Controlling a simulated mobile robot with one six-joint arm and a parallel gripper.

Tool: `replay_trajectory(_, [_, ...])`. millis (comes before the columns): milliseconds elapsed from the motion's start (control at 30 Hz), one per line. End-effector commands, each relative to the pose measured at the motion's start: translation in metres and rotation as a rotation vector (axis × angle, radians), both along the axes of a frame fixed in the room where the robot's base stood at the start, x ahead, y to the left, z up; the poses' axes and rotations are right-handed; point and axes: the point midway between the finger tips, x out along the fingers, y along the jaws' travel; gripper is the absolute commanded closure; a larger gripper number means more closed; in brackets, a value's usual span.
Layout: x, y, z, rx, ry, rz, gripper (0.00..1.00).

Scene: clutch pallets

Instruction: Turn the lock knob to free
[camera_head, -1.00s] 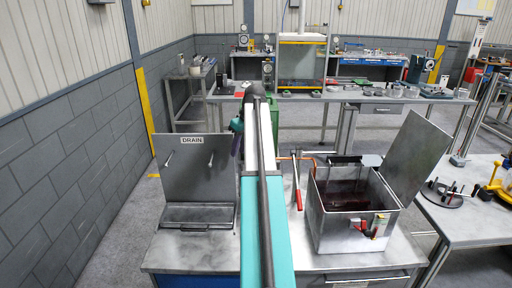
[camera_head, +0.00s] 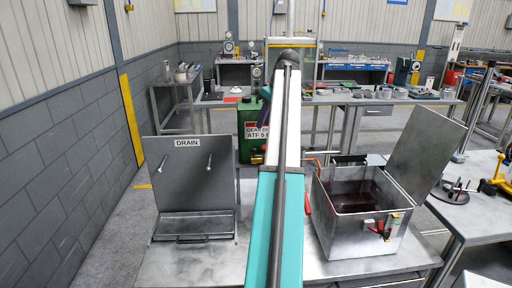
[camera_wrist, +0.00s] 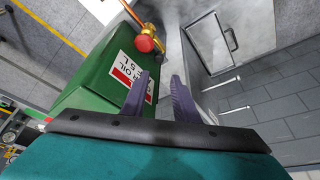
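A red knob (camera_wrist: 144,44) on a brass fitting shows at the top of the wrist view, beside the green oil can (camera_wrist: 95,75). I cannot tell for sure that it is the lock knob, nor which way it is set. My gripper (camera_wrist: 160,76) has its two purple fingers apart with nothing between them. The fingertips are below and right of the red knob in the picture, apart from it. My arm hides most of the gripper there.
A drain plate (camera_head: 182,185) stands on the bench at left. An open steel tank (camera_head: 340,240) with dark liquid, a raised lid (camera_head: 428,150) and a red-and-yellow fitting (camera_head: 380,229) stands at right. A red handle (camera_head: 307,201) shows between my arm and the tank.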

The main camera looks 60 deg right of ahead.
Motion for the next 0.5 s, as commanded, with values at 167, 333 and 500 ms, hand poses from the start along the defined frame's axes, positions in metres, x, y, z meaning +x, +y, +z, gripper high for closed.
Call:
replay_trajectory(167, [-0.002, -0.004, -0.005, 0.000, 0.000, -0.006, 0.73])
replay_trajectory(333, [0.001, -0.005, -0.017, 0.001, 0.001, -0.009, 0.73])
replay_trajectory(500, [0.008, -0.007, -0.035, 0.001, 0.001, -0.010, 0.73])
